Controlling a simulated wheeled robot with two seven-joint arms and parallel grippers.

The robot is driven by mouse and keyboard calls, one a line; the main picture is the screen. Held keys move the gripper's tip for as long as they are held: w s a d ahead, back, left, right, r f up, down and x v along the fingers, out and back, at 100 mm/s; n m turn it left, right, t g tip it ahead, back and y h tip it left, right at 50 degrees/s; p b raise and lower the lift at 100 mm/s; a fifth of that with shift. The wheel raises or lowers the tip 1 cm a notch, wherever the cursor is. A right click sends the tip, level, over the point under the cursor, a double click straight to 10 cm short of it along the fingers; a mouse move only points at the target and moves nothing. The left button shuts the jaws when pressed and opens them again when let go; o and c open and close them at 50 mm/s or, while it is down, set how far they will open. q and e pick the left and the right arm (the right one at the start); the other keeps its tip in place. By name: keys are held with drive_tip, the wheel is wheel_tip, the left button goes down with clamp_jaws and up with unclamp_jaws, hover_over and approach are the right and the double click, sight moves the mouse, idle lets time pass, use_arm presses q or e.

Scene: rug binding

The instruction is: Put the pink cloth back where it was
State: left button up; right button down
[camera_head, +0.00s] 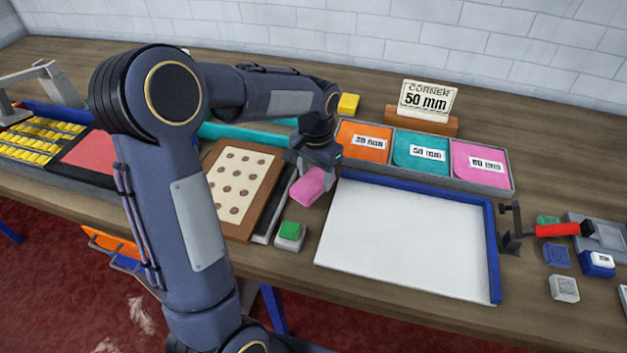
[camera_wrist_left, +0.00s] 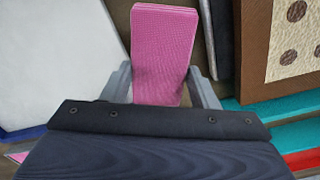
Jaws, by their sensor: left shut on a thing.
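The pink cloth (camera_head: 309,186) is a small folded pad. My left gripper (camera_head: 318,172) is shut on it and holds it between the white board and the brown dotted board. In the left wrist view the cloth (camera_wrist_left: 162,55) sticks out between the two fingers of my left gripper (camera_wrist_left: 163,88). A pink piece labelled 60 mm (camera_head: 480,164) lies in the right compartment of the grey tray (camera_head: 512,180). My right gripper is not in view.
The blue-edged white board (camera_head: 405,240) lies right of the gripper. The brown dotted board (camera_head: 240,186) is left of it. A green-topped block (camera_head: 291,233) stands near the front. A red-handled tool (camera_head: 555,230) and small blocks are at the right.

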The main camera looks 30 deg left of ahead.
sight(314, 175)
use_arm(q)
drive_tip(key=shift+w+a+f, duration=0.15)
drive_tip(key=shift+a+f, duration=0.05)
drive_tip(key=shift+f, duration=0.05)
drive_tip(key=shift+w+a+f, duration=0.1)
drive_tip(key=shift+f, duration=0.8)
drive_tip(key=shift+w+a+f, duration=0.1)
drive_tip(key=shift+f, duration=0.8)
drive_tip(key=shift+f, duration=0.2)
drive_tip(key=o, duration=0.9)
drive_tip(key=shift+o, duration=0.2)
drive_tip(key=shift+r, duration=0.1)
